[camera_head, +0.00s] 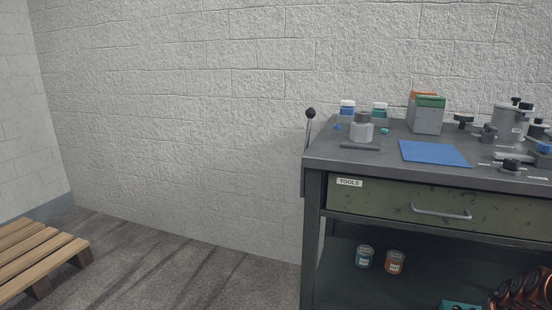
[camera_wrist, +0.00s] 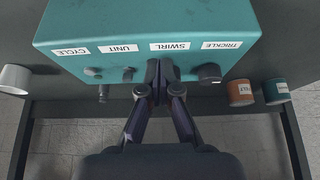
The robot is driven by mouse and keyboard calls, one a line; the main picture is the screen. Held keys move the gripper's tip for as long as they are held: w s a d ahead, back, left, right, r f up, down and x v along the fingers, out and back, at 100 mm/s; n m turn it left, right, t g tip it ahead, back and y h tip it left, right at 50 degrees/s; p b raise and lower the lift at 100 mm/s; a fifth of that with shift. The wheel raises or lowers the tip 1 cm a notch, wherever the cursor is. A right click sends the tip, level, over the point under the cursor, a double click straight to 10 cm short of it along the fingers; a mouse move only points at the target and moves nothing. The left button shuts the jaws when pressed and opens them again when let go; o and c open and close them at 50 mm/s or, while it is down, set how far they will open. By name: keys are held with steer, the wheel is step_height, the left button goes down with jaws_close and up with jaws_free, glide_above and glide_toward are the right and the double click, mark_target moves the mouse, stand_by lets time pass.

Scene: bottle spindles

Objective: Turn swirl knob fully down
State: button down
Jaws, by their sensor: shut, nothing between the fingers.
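A teal box (camera_wrist: 150,30) fills the top of the wrist view, with labels CYCLE, UNIT, SWIRL and TRICKLE appearing upside down. The SWIRL label (camera_wrist: 170,46) sits just above my gripper (camera_wrist: 163,76). My gripper is shut, its fingertips at the box's front face below that label. The swirl knob is hidden by the fingers, so its angle and any contact cannot be told. A dark knob (camera_wrist: 209,73) shows below the TRICKLE label.
Orange (camera_wrist: 240,92) and teal (camera_wrist: 276,91) cans stand right of the box in the wrist view. A white cup-like item (camera_wrist: 14,79) is at left. Above the shelf is a workbench (camera_head: 345,158) with a drawer (camera_head: 390,206). A wooden pallet (camera_head: 40,256) lies on the floor.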

steer(key=shift+r, duration=0.1)
steer(key=shift+s+p, duration=0.35)
steer(key=shift+r+p, duration=1.05)
steer(key=shift+r, duration=1.9)
